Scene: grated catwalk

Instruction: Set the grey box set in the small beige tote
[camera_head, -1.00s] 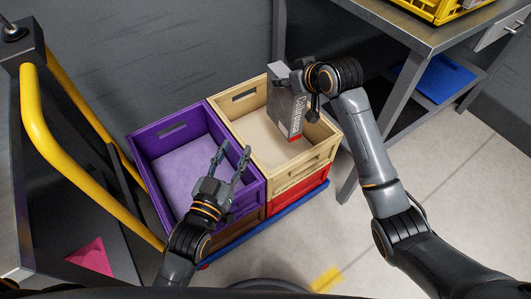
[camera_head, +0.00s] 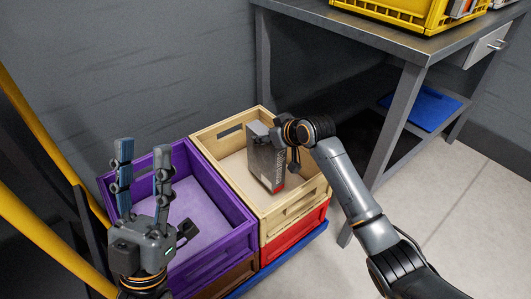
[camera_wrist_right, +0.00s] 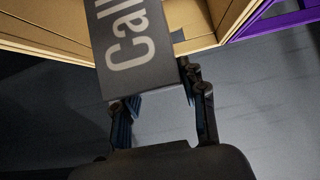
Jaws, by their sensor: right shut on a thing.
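The grey box set (camera_head: 264,165), with white lettering and a red corner, stands upright inside the small beige tote (camera_head: 292,208). My right gripper (camera_head: 279,141) is shut on its upper part from the right. I cannot tell whether the box touches the tote's floor. In the right wrist view the grey box set (camera_wrist_right: 132,50) shows between the fingers of the right gripper (camera_wrist_right: 157,100), with the beige tote (camera_wrist_right: 55,22) behind it. My left gripper (camera_head: 143,152) is open and empty, its fingers pointing up, in front of the purple tote.
A purple tote (camera_head: 228,238), apparently empty, stands left of the beige one. A red crate (camera_head: 292,236) is under the beige tote. A metal table (camera_head: 380,40) with a yellow crate (camera_head: 405,14) stands at the back right. A yellow rail (camera_head: 45,240) is at the left.

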